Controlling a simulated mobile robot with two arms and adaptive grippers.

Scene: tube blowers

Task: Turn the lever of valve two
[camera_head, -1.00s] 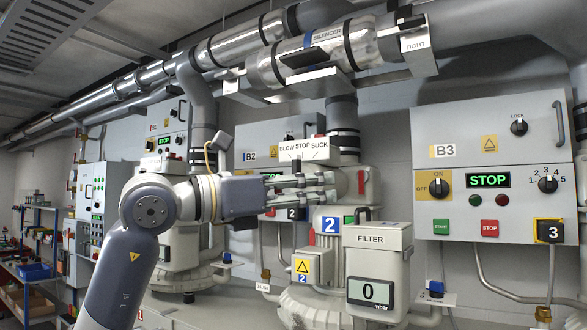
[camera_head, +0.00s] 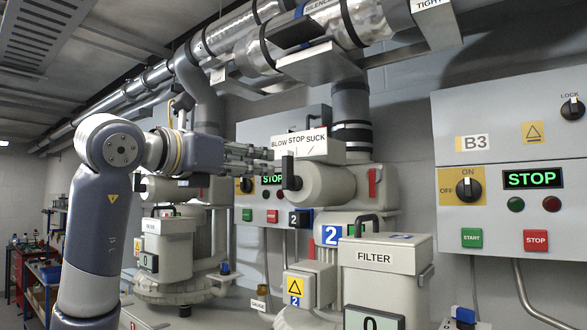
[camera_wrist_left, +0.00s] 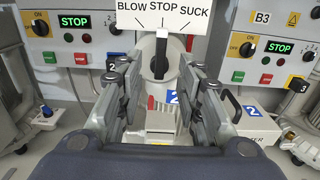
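The valve two lever (camera_head: 288,171) is a black bar on the front of a beige round valve body (camera_head: 328,186). Its sign (camera_head: 300,144) reads BLOW STOP SUCK. In the left wrist view the lever (camera_wrist_left: 161,54) stands upright under STOP. My left gripper (camera_head: 262,159) reaches in from the left, fingers pointing at the lever. In the left wrist view the gripper (camera_wrist_left: 160,72) is open, its fingers spread either side of the lever with gaps; I cannot tell whether the tips reach past it. My right gripper is not in view.
A red handle (camera_head: 374,183) is on the valve's right side. Panel B3 (camera_head: 500,190) is on the right wall. Silver pipes (camera_head: 300,40) run overhead.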

